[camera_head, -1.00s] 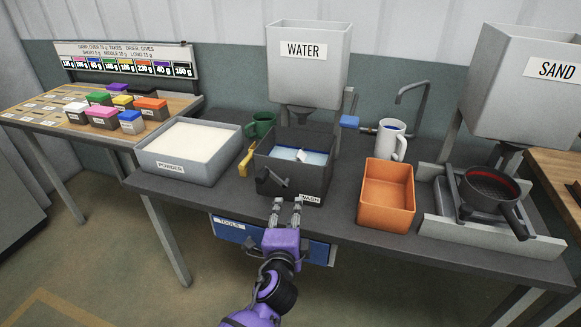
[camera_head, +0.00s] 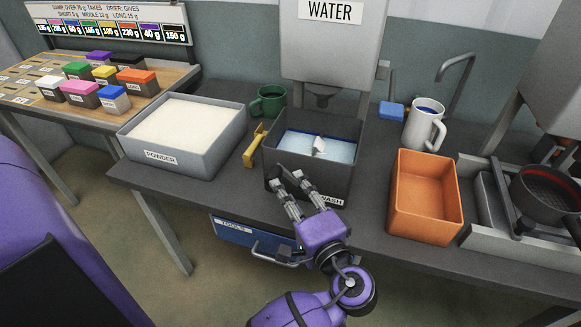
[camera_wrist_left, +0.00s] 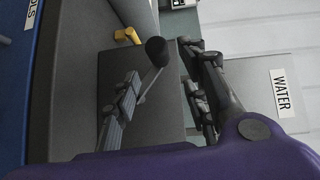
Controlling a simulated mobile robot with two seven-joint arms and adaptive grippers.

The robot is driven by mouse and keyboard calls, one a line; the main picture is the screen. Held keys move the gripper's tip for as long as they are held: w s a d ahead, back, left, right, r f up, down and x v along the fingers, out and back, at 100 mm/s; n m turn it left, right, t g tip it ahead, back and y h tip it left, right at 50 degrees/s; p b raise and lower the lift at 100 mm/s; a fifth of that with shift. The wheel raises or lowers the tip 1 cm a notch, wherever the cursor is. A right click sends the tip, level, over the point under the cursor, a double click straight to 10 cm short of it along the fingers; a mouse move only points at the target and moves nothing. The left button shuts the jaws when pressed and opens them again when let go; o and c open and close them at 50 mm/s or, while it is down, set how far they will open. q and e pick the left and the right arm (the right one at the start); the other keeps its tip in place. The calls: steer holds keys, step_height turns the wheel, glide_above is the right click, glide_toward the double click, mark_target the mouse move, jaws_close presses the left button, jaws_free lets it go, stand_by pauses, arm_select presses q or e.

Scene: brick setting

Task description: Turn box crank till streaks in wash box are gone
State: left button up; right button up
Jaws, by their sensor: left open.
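The dark grey wash box (camera_head: 352,150) stands on the bench under the water tank. It holds bluish-white water (camera_head: 335,150) with a small white and dark object in it. I cannot make out streaks clearly. The box crank (camera_wrist_left: 154,70), with its dark round knob, shows in the left wrist view on the front of the box. My left gripper (camera_head: 296,180) is open at the front of the wash box. In the left wrist view the crank's knob lies between the fingers (camera_wrist_left: 155,82). I cannot tell whether they touch it. My right gripper is not in view.
A powder bin (camera_head: 140,142) stands left of the wash box. A yellow handle (camera_head: 254,148) and green mug (camera_head: 270,100) are beside it. An orange bin (camera_head: 399,222) and white mug (camera_head: 424,124) stand to the right. A blue tools drawer (camera_head: 240,234) is under the bench.

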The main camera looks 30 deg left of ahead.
mark_target(274, 177)
arm_select(q)
steer(key=shift+g, duration=0.3)
steer(key=x, duration=0.3)
steer(key=p+x, duration=0.1)
steer(key=x, duration=0.3)
steer(key=shift+s+a, duration=0.3)
steer(key=shift+a, duration=0.1)
jaws_close()
